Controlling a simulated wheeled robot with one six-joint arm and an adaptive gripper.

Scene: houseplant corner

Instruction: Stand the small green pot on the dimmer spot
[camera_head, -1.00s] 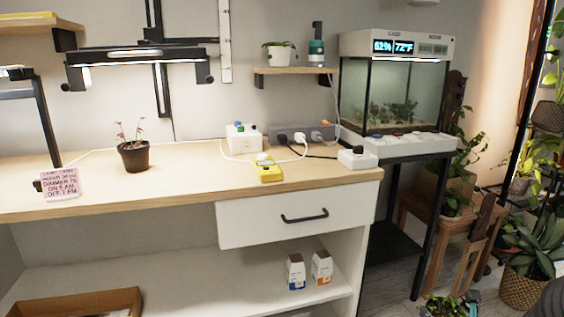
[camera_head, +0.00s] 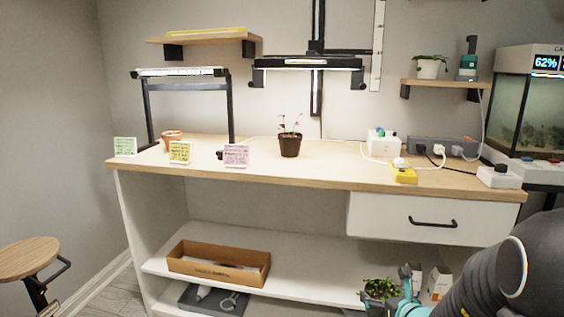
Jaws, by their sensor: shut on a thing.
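My gripper (camera_head: 395,290), with teal fingers, is at the bottom right, low in front of the shelving unit. It is shut on a small pot (camera_head: 381,292) with a leafy green plant; the pot looks dark and its lower part is cut off by the frame. Two lit grow lights are over the tabletop: one on a black stand (camera_head: 180,72) at left, one hanging bar (camera_head: 307,64) in the middle. I cannot tell which is dimmer. A dark brown pot with a reddish seedling (camera_head: 289,145) stands below the hanging bar. A terracotta pot (camera_head: 172,142) stands below the left light.
A pink note card (camera_head: 236,156), a yellow card (camera_head: 180,152) and a green card (camera_head: 125,147) stand along the front edge. A yellow meter (camera_head: 404,174), power strip (camera_head: 440,148) and cords crowd the right side. Bare wooden tabletop (camera_head: 335,165) lies right of the seedling. A stool (camera_head: 28,258) stands at left.

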